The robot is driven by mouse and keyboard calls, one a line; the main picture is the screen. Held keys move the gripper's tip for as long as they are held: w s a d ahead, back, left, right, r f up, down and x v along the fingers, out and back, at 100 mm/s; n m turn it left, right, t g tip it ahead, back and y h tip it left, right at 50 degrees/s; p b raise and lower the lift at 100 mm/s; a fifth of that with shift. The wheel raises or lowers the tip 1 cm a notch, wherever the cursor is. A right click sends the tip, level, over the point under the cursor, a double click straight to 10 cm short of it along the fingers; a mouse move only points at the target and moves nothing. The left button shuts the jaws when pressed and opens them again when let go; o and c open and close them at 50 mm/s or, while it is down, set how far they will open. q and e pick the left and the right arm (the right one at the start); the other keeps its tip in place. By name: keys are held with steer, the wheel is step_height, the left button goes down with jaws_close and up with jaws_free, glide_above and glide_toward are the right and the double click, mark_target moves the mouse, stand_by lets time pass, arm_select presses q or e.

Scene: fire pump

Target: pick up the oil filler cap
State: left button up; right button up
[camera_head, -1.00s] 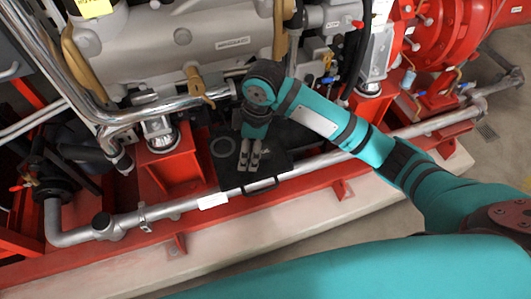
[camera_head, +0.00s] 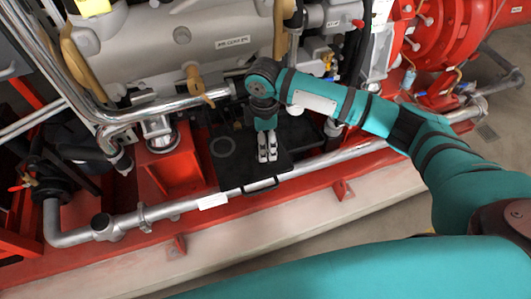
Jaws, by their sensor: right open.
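A dark round piece with a grey rim (camera_head: 223,146) lies on the left part of a black tray (camera_head: 236,180). It may be the oil filler cap, but it is too small to tell. My right gripper (camera_head: 267,158) points down over the right half of the tray, to the right of the round piece and apart from it. Its two pale fingers are open, with nothing visible between them. My left gripper is out of view.
A grey engine block (camera_head: 205,40) stands behind the tray, with a tan lever (camera_head: 197,85) above it. A red bracket (camera_head: 172,170) is to its left. A silver pipe (camera_head: 330,160) runs along the front. Bare pale ledge (camera_head: 240,235) lies in front.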

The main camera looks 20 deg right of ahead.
steer(key=shift+w+d+f, duration=0.1)
steer(key=shift+f, duration=1.4)
steer(key=shift+d+f, duration=0.1)
steer(key=shift+f, duration=1.4)
steer(key=c, duration=1.3)
